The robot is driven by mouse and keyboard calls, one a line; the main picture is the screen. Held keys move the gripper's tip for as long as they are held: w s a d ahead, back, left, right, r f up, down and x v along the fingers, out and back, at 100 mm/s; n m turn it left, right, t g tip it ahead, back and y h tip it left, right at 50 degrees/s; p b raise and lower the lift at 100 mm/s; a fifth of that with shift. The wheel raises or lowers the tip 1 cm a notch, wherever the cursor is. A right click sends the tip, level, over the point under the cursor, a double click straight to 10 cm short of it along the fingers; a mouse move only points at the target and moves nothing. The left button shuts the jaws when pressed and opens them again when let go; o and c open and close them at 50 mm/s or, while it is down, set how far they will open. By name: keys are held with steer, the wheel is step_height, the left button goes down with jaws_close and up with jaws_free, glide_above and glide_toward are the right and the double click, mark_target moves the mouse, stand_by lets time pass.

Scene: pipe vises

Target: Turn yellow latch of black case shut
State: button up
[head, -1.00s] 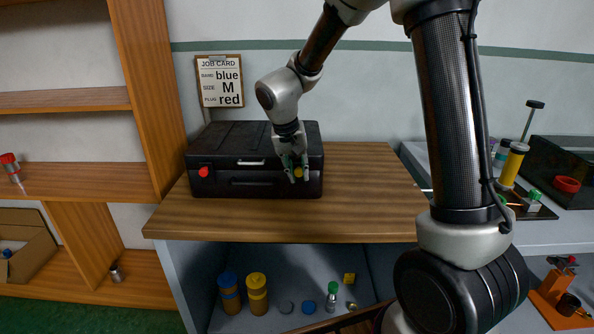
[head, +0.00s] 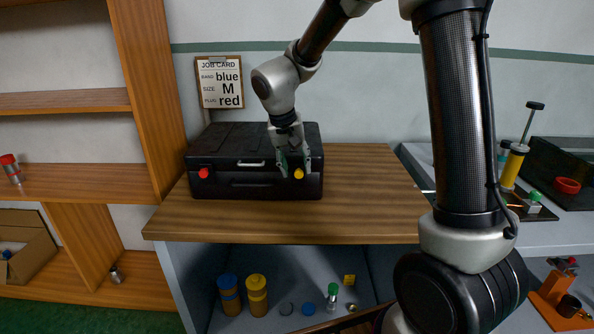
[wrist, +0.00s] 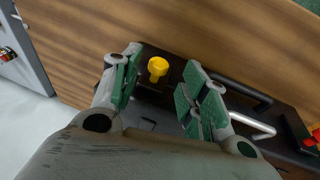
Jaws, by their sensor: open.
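The black case (head: 230,150) stands closed on the wooden bench top, with a silver handle on its front. Its yellow latch (head: 298,174) is at the right of the front and its red latch (head: 203,173) at the left. My gripper (head: 295,173) is open right at the yellow latch. In the wrist view the yellow latch (wrist: 157,67) shows between and just beyond the green-padded fingertips of my gripper (wrist: 160,82), with a gap on each side. I see no contact with it.
The bench top (head: 370,200) is clear to the right of the case. A job card (head: 220,82) hangs on the wall behind. Several jars and caps stand on the shelf below, and a side bench (head: 560,225) with tools is at the right.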

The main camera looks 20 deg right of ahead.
steer(key=v, duration=0.9)
steer(key=shift+m, duration=0.3)
